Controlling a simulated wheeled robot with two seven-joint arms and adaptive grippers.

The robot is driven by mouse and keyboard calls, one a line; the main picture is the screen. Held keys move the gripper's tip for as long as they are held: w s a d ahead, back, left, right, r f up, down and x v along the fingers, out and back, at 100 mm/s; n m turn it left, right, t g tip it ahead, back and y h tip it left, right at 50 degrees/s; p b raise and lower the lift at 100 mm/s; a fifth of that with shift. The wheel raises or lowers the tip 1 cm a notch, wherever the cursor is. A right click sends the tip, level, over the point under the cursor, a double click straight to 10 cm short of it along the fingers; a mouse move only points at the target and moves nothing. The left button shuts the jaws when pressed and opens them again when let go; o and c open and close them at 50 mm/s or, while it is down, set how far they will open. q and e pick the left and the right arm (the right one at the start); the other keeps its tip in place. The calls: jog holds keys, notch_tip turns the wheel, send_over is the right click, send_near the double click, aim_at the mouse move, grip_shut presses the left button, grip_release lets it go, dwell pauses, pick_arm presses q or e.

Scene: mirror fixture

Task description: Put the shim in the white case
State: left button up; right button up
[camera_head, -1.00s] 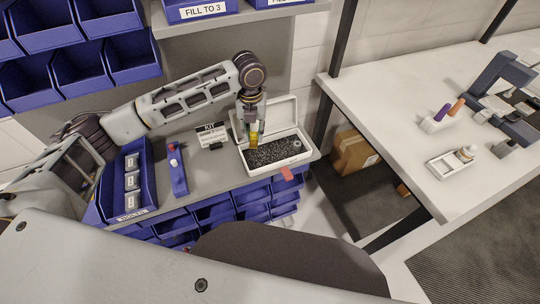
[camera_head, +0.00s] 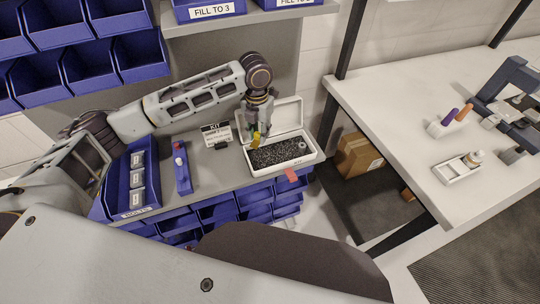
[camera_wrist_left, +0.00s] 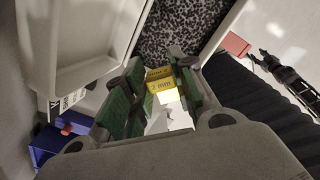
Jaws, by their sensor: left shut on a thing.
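The yellow shim (camera_head: 255,144), marked 2 mm, also shows in the left wrist view (camera_wrist_left: 160,82). My left gripper (camera_head: 257,132) is shut on it, with its green finger pads on both sides (camera_wrist_left: 152,92). The white case (camera_head: 286,171) stands open on the grey shelf, its lid raised at the back and black speckled lining inside. A small round grey piece (camera_head: 302,146) lies at its right end. The gripper holds the shim at the left end of the case; whether the shim touches the case I cannot tell. My right gripper is out of view.
A KIT card (camera_head: 216,133) stands left of the case. Further left are a blue holder with a red knob (camera_head: 182,170) and a blue bin of labelled boxes (camera_head: 141,207). A red tag (camera_head: 291,175) hangs at the case's front. A white table (camera_head: 400,120) stands at right.

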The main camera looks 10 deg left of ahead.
aim_at(260, 156)
pick_arm(q)
jog(key=shift+f, duration=0.65)
notch_tip(260, 156, down, 3)
jog(key=shift+r, duration=0.1)
jog(key=shift+f, duration=3)
jog(key=o, duration=0.6)
jog(key=shift+c, duration=0.2)
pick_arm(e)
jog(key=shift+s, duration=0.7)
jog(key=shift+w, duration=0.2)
